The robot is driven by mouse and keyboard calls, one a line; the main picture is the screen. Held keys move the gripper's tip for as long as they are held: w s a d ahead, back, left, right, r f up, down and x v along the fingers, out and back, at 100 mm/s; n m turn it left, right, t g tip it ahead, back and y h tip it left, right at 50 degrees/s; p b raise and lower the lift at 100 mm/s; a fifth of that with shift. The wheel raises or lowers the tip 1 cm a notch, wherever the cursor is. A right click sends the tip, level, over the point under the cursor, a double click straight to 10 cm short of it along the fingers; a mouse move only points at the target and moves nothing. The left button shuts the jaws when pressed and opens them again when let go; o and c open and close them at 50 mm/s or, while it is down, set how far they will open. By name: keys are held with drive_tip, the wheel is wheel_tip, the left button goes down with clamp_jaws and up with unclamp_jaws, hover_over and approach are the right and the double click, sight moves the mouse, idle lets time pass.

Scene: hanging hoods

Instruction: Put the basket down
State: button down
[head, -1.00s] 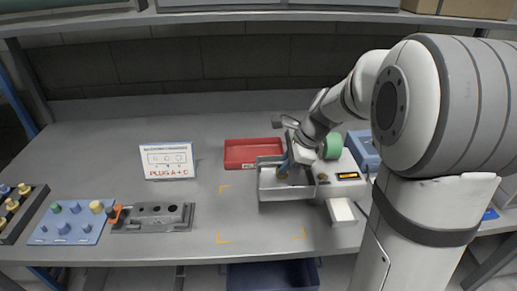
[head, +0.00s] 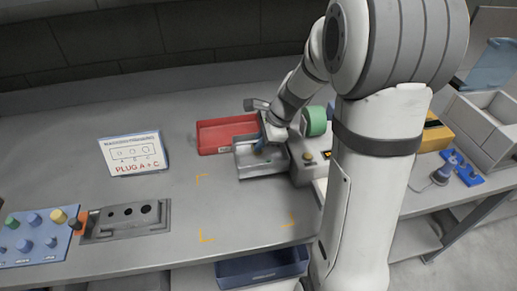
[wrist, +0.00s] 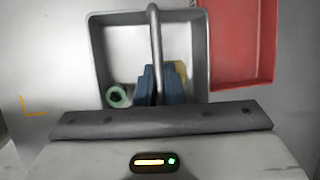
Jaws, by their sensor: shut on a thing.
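The basket (head: 240,163) is an open grey metal box with a thin bar handle (wrist: 154,35) arched over it. Inside the basket are a small green-rimmed round piece (wrist: 118,96) and a yellowish piece (wrist: 181,70), partly hidden by the fingers. I cannot tell whether the basket's bottom touches the table.
The red tray (head: 216,133) lies behind the basket. A device with a green roll (head: 315,121) stands close on its right. The marked area of the table is bare. A sign (head: 133,153), a grey holed block (head: 125,219) and a blue peg board (head: 35,240) are further left.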

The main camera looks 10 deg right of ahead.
sight(254, 157)
drive_tip(key=shift+f, duration=1.45)
drive_tip(key=shift+s+f, duration=0.1)
drive_tip(key=c, duration=1.5)
unclamp_jaws()
drive_tip(key=shift+c, duration=0.2)
drive_tip(key=v, duration=1.1)
drive_tip(key=s+a+r+n+h, duration=0.1)
drive_tip(key=s+n+h, duration=0.3)
drive_tip(key=s+n, duration=1.3)
drive_tip(key=shift+s+a+r+n, duration=0.25)
drive_tip(key=shift+s+r+n, duration=0.05)
drive_tip(key=shift+s+r, duration=0.45)
